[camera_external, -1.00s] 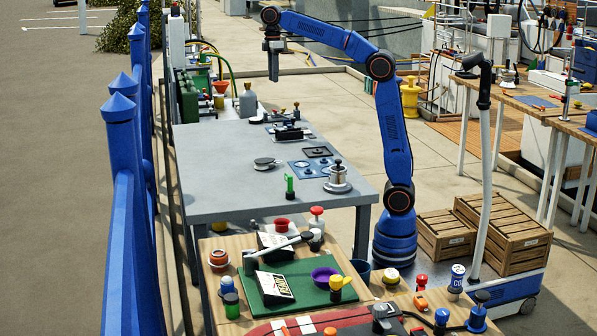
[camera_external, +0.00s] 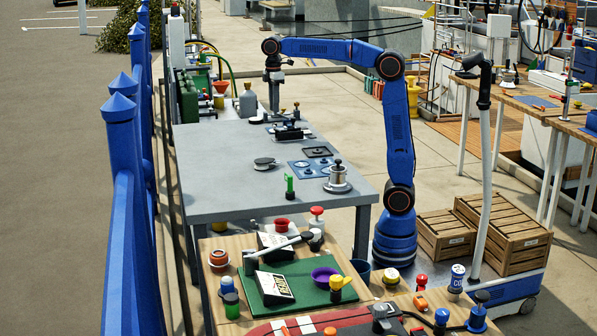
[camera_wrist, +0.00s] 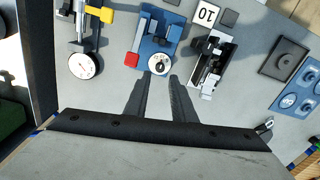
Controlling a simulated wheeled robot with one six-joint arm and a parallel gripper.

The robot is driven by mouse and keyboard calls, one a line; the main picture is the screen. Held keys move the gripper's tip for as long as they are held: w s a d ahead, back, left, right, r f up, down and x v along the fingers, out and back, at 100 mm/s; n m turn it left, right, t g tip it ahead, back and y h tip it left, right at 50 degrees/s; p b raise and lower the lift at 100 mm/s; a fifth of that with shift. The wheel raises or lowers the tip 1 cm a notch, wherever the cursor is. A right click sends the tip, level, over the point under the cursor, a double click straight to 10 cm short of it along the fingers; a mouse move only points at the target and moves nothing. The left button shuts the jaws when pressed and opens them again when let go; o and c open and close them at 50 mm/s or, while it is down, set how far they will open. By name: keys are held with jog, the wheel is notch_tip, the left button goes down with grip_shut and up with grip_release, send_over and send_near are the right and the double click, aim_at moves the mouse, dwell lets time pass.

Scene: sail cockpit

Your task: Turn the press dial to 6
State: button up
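A blue press-like device (camera_wrist: 160,38) with a red block at its side carries a small round white dial (camera_wrist: 158,64) with a dark knob at its centre. The dial's numbers are too small to read. In the wrist view my gripper (camera_wrist: 160,78) is open, its two dark fingers apart. The dial shows just beyond the gap between the fingertips, and I cannot tell whether they touch it. In the external view my gripper (camera_external: 274,110) points down over the far part of the grey table, where the small devices are hard to tell apart.
A device with a yellow handle and a white dial gauge (camera_wrist: 84,65) stands to the left in the wrist view.

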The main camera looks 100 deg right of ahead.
notch_tip(320, 180, down, 7)
jog(key=shift+r, duration=0.15)
dwell(0.4)
grip_shut()
